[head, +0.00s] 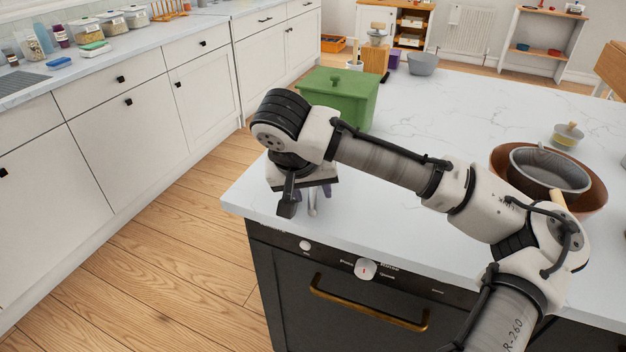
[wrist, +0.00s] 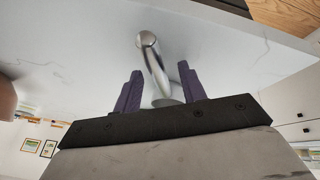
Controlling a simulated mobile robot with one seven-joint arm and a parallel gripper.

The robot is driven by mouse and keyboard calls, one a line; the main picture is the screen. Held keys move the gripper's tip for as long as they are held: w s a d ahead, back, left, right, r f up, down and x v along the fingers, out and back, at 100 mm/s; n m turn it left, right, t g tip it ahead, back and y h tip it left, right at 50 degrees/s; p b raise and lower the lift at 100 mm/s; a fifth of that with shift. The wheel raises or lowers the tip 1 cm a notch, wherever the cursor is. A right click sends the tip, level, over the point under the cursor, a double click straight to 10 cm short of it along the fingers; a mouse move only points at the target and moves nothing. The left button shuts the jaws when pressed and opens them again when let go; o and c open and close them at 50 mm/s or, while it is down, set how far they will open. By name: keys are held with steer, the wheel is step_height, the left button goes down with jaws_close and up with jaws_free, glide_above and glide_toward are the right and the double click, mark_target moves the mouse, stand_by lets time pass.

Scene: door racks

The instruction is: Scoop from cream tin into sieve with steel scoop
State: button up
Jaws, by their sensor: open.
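My gripper (head: 314,193) points down over the near left corner of the worktop, partly hidden by my wrist. In the wrist view, its two purple fingers (wrist: 160,88) are open. The steel scoop (wrist: 152,62) shows in the gap between them, with no clear grip on it; a bit of its metal shows under my gripper in the head view (head: 313,207). The grey sieve (head: 550,168) sits in a brown bowl (head: 596,196) at the right, partly behind my arm. A small pale tin with a wooden knob (head: 567,137) stands behind the bowl; I cannot tell whether it is the cream tin.
A green lidded box (head: 338,98) stands just behind my gripper. A grey bowl (head: 422,64) and a wooden block (head: 376,58) with a pale pot (head: 377,38) on it are further back. The marble worktop (head: 450,115) is clear in the middle. Its left edge is close to my gripper.

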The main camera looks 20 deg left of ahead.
steer(key=shift+f, duration=0.2)
stand_by(0.3)
jaws_close()
